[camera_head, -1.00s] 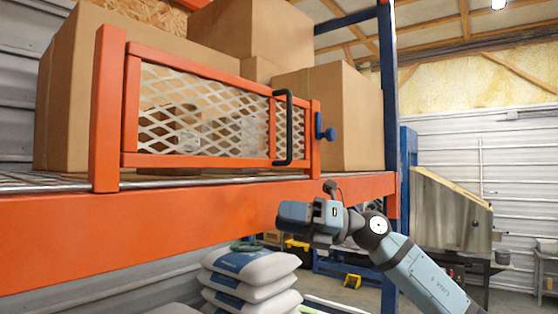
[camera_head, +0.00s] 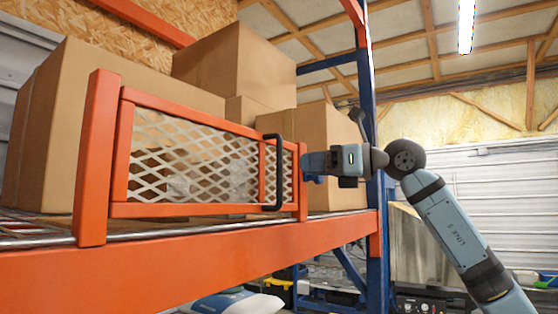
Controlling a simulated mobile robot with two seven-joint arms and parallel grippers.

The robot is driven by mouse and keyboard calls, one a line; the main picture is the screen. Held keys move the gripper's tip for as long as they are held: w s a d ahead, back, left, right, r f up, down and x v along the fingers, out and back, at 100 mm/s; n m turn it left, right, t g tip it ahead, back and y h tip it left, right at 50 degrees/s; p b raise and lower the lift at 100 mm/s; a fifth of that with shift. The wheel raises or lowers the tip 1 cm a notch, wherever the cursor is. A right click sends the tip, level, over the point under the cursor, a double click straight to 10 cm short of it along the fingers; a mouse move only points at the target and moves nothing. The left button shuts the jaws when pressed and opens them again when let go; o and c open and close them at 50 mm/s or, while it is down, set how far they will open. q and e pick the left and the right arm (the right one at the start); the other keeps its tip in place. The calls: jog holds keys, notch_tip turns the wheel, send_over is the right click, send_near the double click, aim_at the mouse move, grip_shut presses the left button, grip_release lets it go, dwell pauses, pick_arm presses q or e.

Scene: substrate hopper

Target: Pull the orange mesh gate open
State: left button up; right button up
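The orange mesh gate (camera_head: 190,164) stands across the front of the orange shelf, between a thick left post (camera_head: 97,160) and a thin right post (camera_head: 302,182). It looks closed. A black upright handle (camera_head: 280,172) is on its right part. My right gripper (camera_head: 309,164) is at the right post, just right of the handle, at the height of the gate's upper half. It covers the place of the blue latch knob, which I cannot make out. Whether its fingers are open or shut on the knob cannot be seen. My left gripper is not in view.
Cardboard boxes (camera_head: 240,68) stand on the shelf behind the gate. The orange shelf beam (camera_head: 190,258) runs below it. A blue rack upright (camera_head: 376,250) stands behind my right arm. White sacks (camera_head: 238,303) lie below the beam. The space before the gate is clear.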

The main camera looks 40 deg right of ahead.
jog(key=p, duration=0.2)
send_over(280, 200)
jog(key=shift+w+d, duration=0.15)
jog(key=shift+w, duration=0.2)
grip_shut()
